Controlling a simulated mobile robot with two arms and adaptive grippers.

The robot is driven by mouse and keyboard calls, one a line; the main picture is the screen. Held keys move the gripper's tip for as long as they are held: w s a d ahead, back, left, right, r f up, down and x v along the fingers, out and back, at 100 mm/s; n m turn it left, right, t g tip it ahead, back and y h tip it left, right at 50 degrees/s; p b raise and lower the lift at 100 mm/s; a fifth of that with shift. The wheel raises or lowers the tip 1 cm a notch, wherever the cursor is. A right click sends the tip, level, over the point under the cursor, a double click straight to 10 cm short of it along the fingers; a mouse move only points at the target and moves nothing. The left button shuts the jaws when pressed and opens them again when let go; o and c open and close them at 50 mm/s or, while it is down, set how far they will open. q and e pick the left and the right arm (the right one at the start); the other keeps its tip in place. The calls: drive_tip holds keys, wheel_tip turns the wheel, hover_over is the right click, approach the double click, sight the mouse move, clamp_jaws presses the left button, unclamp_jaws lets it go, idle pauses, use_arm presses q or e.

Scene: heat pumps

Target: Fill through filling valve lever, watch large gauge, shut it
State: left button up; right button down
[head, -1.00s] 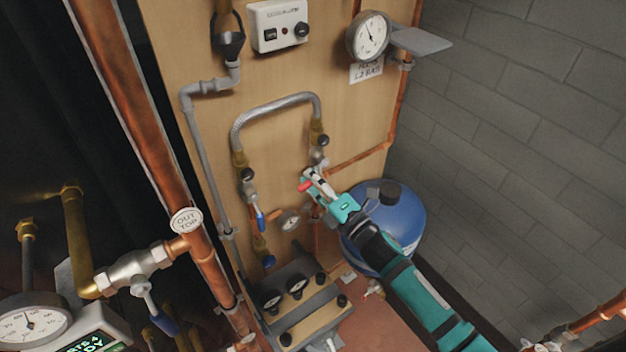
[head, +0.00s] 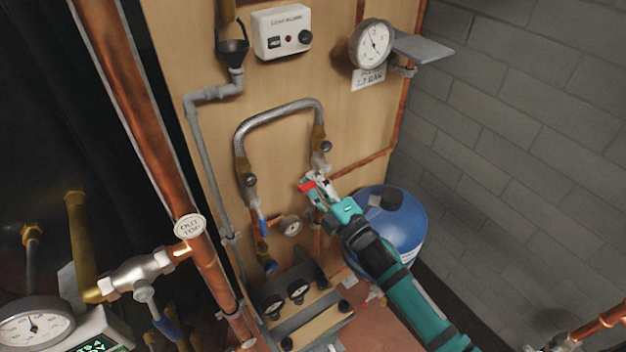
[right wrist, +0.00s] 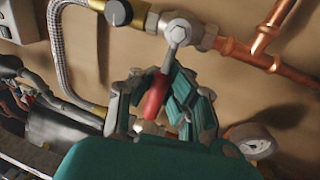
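The filling valve has a red lever (head: 306,187) and sits below the right end of the braided hose loop. In the right wrist view its red lever (right wrist: 155,95) hangs from a silvery valve body (right wrist: 180,30). My right gripper (head: 318,187) is at this lever. In the right wrist view its fingers (right wrist: 152,105) stand apart on both sides of the lever; the right finger looks close to or touching it, with a gap on the left. The large round gauge (head: 371,43) is at the upper right of the board, its needle pointing up and slightly left. My left gripper is out of view.
A blue vessel (head: 404,225) stands behind my right forearm. A blue-handled valve (head: 262,222) and small gauge (head: 291,226) are left of the gripper. A grey shelf (head: 424,48) juts out beside the large gauge. A copper pipe (head: 150,130) crosses the left foreground.

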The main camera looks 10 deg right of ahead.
drive_tip(key=c, duration=1.4)
unclamp_jaws()
drive_tip(key=shift+s+d+f, duration=0.15)
drive_tip(key=shift+s+d, duration=0.05)
drive_tip(key=shift+s, duration=0.15)
drive_tip(key=shift+o, duration=0.7)
drive_tip(key=shift+w, duration=0.1)
drive_tip(key=v, duration=1.2)
